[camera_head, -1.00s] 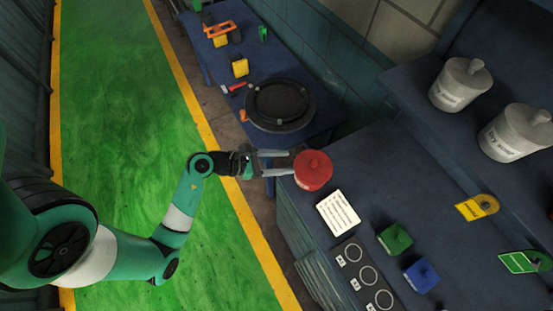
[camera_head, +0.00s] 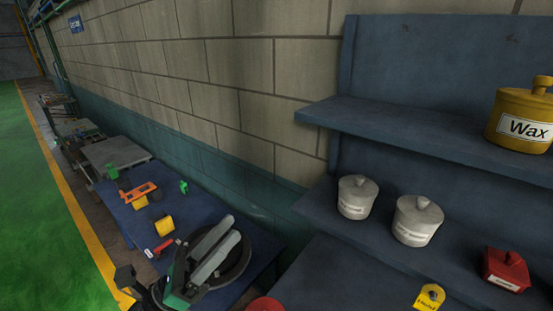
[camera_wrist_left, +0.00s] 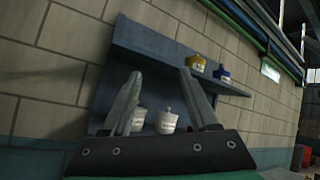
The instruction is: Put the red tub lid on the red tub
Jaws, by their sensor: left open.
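A round red object (camera_head: 265,304), the red tub or its lid, is cut off by the bottom edge of the head view. I cannot tell its lid from its body there. A square red container with a knob (camera_head: 506,270) stands on the lower shelf at the right. My left gripper (camera_head: 229,232) is open and empty, in front of the round black disc, left of and above the round red object in the picture. In the left wrist view its two fingers (camera_wrist_left: 159,80) are apart, with shelves behind them. My right gripper is not in view.
White lidded pots (camera_head: 357,197) stand on the lower shelf, and a yellow Wax pot (camera_head: 522,121) stands on the upper shelf (camera_head: 400,118). A black disc (camera_head: 240,262) lies on the blue table (camera_head: 135,213) with small yellow and orange items. A brick wall rises behind.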

